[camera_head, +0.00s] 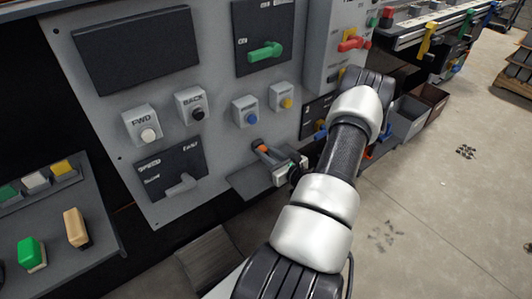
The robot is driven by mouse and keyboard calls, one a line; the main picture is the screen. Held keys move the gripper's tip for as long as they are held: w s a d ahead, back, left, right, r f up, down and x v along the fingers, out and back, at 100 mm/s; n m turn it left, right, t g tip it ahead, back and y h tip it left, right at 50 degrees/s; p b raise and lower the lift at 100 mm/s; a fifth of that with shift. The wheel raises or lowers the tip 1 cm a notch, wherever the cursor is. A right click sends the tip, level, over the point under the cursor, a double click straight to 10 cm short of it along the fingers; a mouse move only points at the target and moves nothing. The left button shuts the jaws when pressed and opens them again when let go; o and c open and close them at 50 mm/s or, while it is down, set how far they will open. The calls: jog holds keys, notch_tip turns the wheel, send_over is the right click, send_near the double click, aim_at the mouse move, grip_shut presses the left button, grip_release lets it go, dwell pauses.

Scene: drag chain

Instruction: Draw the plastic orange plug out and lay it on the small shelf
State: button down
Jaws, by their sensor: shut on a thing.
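The orange plug (262,149) shows as a small orange patch at the tips of my gripper (260,148), low on the grey control panel. My gripper is shut on it, coming in from the lower right. The fingers hide most of the plug, and I cannot tell whether it is still seated in the panel or clear of it. The small shelf (243,184), a dark grey ledge, juts out from the panel just below the gripper. Its left part is bare; my gripper and arm cover part of its right side.
A side console (50,215) stands at left. Open floor lies to the right.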

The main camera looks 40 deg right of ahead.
jog(key=shift+s, duration=0.15)
jog(key=shift+s+a, duration=0.15)
jog(key=shift+s, duration=1.2)
jog(key=shift+s, duration=0.1)
jog(key=s, duration=0.4)
jog(key=shift+s+a+p, duration=0.3)
jog(key=shift+s, duration=0.1)
jog(key=shift+w, duration=0.1)
